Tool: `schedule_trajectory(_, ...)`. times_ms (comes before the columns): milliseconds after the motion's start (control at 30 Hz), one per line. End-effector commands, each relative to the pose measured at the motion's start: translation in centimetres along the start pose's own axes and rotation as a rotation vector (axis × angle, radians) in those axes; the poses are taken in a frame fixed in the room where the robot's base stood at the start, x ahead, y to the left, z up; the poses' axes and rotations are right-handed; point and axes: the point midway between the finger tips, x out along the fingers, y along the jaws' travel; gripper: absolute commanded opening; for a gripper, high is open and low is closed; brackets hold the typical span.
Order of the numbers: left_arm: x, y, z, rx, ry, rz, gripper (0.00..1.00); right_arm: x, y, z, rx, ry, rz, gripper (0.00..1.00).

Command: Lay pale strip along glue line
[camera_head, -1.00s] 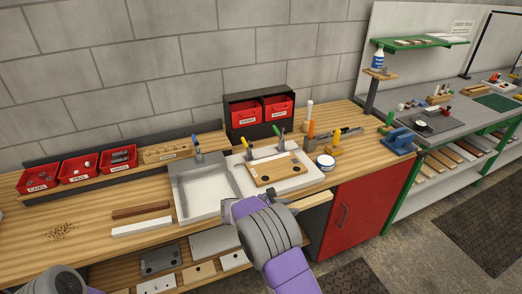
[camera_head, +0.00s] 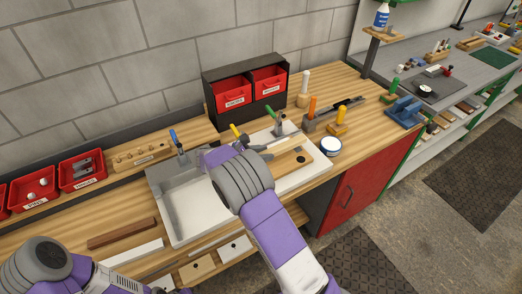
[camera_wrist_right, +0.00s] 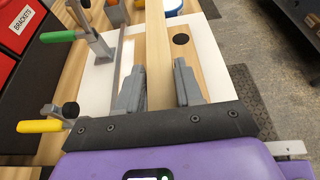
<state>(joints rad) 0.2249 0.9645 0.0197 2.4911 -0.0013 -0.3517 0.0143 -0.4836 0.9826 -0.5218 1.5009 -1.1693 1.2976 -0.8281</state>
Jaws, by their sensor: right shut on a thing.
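The pale strip (camera_wrist_right: 156,45) is a long light-wood piece between the jaws of my right gripper (camera_wrist_right: 160,84) in the right wrist view. Whether the strip touches the board is unclear. In the head view the board (camera_head: 288,163) lies on a white fixture (camera_head: 316,172), partly hidden by my right forearm. I cannot make out a glue line.
Toggle clamps with a green handle (camera_wrist_right: 58,36) and a yellow handle (camera_wrist_right: 40,126) stand along the fixture's side. A white round tub (camera_head: 330,146) is just right of it. A grey tray (camera_head: 182,215) lies left. Brown (camera_head: 122,233) and white (camera_head: 132,252) strips lie farther left.

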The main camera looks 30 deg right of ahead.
Motion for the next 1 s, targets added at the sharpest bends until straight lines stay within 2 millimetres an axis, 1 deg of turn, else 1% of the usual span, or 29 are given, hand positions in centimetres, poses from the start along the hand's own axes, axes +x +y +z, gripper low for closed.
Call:
schedule_trajectory(133, -0.2, 0.1, 0.0, 0.000, 0.000, 0.000, 0.43, -0.1, 0.0, 0.1, 0.000, -0.001, 0.000, 0.03)
schedule_trajectory(267, -0.8, 0.3, 0.0, 0.000, 0.000, 0.000, 0.43, -0.3, 0.0, 0.1, 0.000, -0.002, 0.002, 0.03)
schedule_trajectory(333, -0.2, 0.1, 0.0, 0.000, 0.001, 0.000, 0.43, 0.1, 0.4, -0.6, 0.001, -0.003, 0.001, 0.03)
schedule_trajectory(633, 0.8, -0.3, -0.1, 0.000, 0.001, 0.000, 0.43, 0.9, 1.8, -2.8, 0.001, -0.002, 0.001, 0.03)
schedule_trajectory(800, 1.1, -0.4, -0.1, 0.000, 0.001, 0.000, 0.43, 1.2, 2.3, -3.5, 0.001, -0.001, 0.000, 0.03)
schedule_trajectory(1000, 1.2, -0.4, -0.1, 0.000, 0.001, 0.000, 0.43, 1.3, 2.5, -3.8, 0.001, -0.002, 0.001, 0.03)
